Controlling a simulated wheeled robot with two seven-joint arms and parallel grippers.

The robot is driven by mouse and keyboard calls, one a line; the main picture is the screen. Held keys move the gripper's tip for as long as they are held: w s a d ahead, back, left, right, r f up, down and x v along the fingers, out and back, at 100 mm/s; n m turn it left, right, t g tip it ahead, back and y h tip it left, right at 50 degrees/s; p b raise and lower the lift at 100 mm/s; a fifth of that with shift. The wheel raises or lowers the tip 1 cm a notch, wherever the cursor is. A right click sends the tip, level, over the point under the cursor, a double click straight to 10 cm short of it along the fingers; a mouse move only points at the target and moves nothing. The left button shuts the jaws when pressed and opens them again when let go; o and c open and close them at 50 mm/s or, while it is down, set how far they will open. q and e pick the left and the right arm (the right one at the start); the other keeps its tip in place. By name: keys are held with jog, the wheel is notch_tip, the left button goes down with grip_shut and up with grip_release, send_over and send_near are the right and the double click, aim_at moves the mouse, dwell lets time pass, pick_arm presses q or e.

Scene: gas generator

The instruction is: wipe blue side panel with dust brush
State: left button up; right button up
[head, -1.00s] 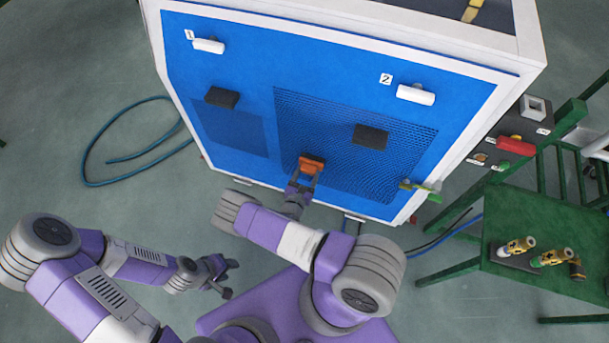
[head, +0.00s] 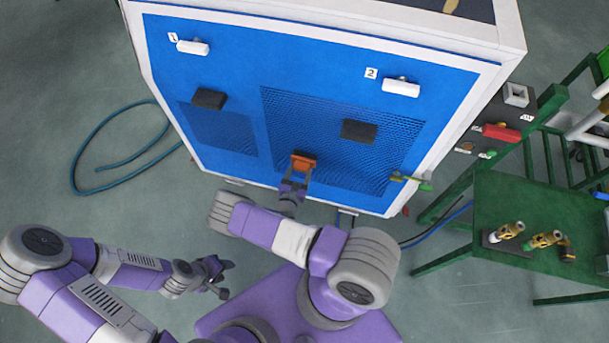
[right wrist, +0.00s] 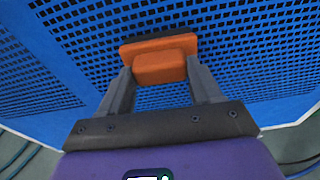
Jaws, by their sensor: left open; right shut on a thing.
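The blue side panel (head: 225,150) is the front face of a white-framed box, with a dark mesh area right of its middle. My right gripper (head: 299,175) is shut on the orange dust brush (head: 303,162), which is in front of the lower part of the mesh. In the right wrist view the brush (right wrist: 160,62) is between the two fingers, its dark side towards the mesh; I cannot tell whether it touches. My left gripper (head: 220,277) is open and empty, low on the left, away from the panel.
Two white handles (head: 193,47) (head: 401,87) and two black blocks (head: 209,98) (head: 359,130) stick out from the panel. A green-handled valve (head: 411,180) is at its lower right. A green table (head: 545,205) with brass fittings stands right. A blue hose (head: 75,165) lies on the floor left.

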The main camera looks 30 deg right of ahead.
jog(key=shift+w+a+r, duration=0.2)
jog(key=shift+w+a, duration=0.05)
jog(key=shift+w, duration=0.45)
jog(key=shift+a, duration=0.1)
jog(key=v, duration=0.3)
jog(key=p+v, duration=0.1)
jog(key=shift+s+a+f, duration=0.25)
jog(key=shift+s+f, duration=0.1)
jog(key=shift+s+a, duration=0.45)
jog(key=shift+a, duration=0.1)
jog(key=shift+f+v, duration=0.2)
jog(key=shift+v, duration=1.2)
